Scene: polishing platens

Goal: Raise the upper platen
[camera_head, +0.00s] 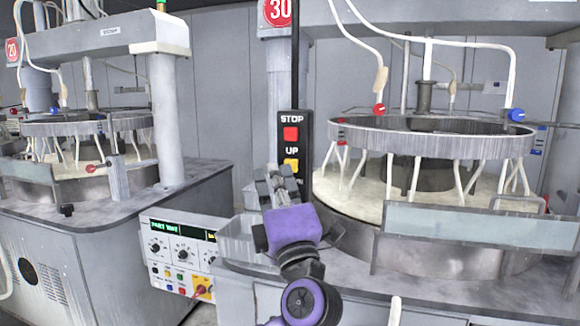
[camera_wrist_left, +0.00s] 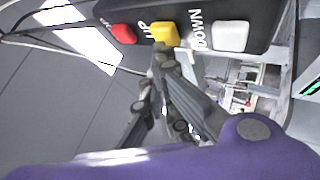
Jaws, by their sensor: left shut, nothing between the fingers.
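The upper platen (camera_head: 440,142) is a grey ring above the pale lower platen (camera_head: 345,200) of the right machine, with a visible gap between them. A dark control box (camera_head: 308,140) hangs in front of it, with a red STOP button (camera_head: 291,133) and a yellow UP button (camera_head: 291,165). The left wrist view also shows the yellow button (camera_wrist_left: 165,33) and the white DOWN button (camera_wrist_left: 230,36), which my gripper hides in the head view. My left gripper (camera_wrist_left: 160,52) is shut and empty, its tips at the yellow button's lower edge. I cannot tell whether they touch. My right gripper is out of view.
A control panel (camera_head: 180,255) with knobs and buttons stands left of my arm. A similar machine (camera_head: 110,200) stands at the left. A clear guard (camera_head: 450,222) fronts the right machine. White hoses (camera_head: 510,75) hang over its platen.

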